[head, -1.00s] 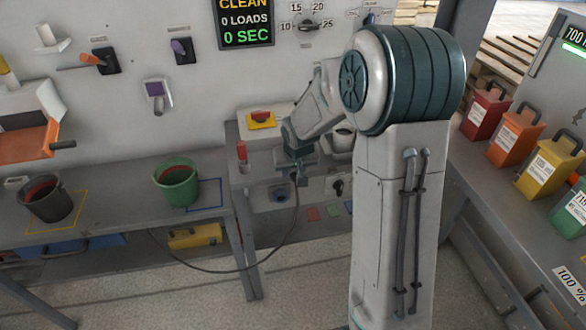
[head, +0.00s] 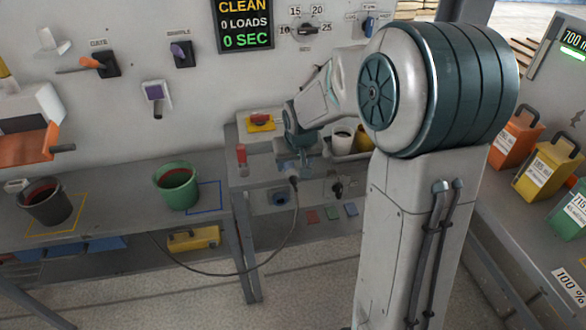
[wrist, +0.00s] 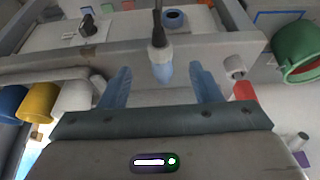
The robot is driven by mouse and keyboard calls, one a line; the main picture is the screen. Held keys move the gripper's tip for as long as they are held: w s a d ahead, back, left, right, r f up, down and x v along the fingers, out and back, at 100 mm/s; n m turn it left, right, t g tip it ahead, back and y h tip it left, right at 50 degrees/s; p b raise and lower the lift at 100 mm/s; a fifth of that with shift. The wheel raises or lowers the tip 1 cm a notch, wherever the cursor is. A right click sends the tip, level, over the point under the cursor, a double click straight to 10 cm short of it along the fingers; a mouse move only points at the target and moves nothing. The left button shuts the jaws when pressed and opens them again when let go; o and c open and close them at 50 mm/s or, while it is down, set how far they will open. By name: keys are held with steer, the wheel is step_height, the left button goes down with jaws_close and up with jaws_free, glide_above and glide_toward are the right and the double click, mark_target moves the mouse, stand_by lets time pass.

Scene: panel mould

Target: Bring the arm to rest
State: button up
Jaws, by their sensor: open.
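My arm reaches from the right over the small bench beside the wall panel. My gripper (head: 292,168) points down at the bench's front edge. In the wrist view its two blue fingers (wrist: 161,86) stand wide apart. A cabled plug or nozzle with a pale blue tip (wrist: 162,66) shows between them, with visible gaps on both sides. In the head view the grey cable end (head: 294,181) is just below the gripper, and its cable loops down to the left. I cannot tell what supports it.
A green bucket (head: 177,188) and a black bucket (head: 46,204) stand on the left bench. A white cup (head: 342,140) and a yellow cup (head: 364,138) stand close to my arm. A red upright piece (head: 242,156) is left of the gripper. Coloured canisters (head: 548,170) line the right bench.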

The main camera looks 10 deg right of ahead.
steer(key=v, duration=0.6)
steer(key=s+r+g, duration=0.1)
steer(key=s, duration=2.1)
steer(key=shift+s+d+r+g, duration=0.2)
steer(key=shift+r+g, duration=0.05)
steer(key=shift+g, duration=0.05)
